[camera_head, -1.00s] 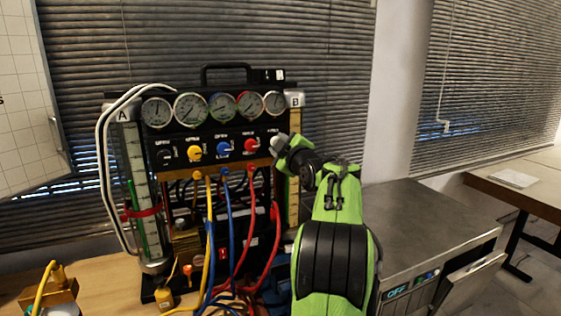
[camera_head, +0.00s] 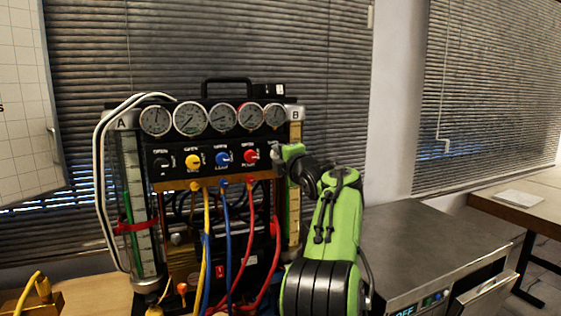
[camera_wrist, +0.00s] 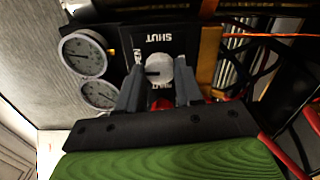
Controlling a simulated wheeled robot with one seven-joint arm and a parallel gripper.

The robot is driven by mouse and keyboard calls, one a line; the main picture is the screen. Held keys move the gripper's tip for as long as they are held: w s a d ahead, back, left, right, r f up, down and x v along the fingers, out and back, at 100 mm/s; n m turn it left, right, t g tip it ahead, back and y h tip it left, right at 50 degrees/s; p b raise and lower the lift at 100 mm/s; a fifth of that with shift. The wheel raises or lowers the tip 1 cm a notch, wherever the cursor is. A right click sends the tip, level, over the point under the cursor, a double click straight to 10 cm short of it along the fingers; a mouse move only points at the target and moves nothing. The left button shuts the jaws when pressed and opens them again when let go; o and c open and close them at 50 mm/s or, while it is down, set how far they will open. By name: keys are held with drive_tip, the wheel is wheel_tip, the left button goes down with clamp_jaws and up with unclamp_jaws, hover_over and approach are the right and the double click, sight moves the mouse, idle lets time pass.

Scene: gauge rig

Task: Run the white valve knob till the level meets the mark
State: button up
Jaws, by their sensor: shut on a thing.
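The white valve knob (camera_wrist: 159,69) sits on the black panel in the wrist view, under a "SHUT" label, with a dark line on its face pointing left. My gripper's (camera_wrist: 156,88) two grey fingers are shut on it, one at each side. In the head view my gripper (camera_head: 279,155) is at the right end of the knob row and the white knob cannot be made out. Tube A (camera_head: 140,255) stands at the left with a green strip and a red band (camera_head: 135,226) around it. Tube B (camera_head: 294,205) is partly behind my arm. I cannot read either level exactly.
Black (camera_head: 162,163), yellow (camera_head: 193,161), blue (camera_head: 222,158) and red (camera_head: 250,156) knobs line the panel under several gauges (camera_head: 222,117). Coloured hoses (camera_head: 229,250) hang in front. A steel-topped cabinet (camera_head: 420,250) stands at the right.

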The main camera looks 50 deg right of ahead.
drive_tip(key=shift+f, duration=0.1)
idle(0.3)
drive_tip(key=o, duration=1)
drive_tip(key=shift+o, duration=0.2)
drive_tip(key=shift+s, duration=0.1)
drive_tip(key=b+v, duration=0.3)
drive_tip(key=v, duration=1.2)
drive_tip(key=shift+s+a, duration=0.2)
drive_tip(key=shift+s, duration=0.05)
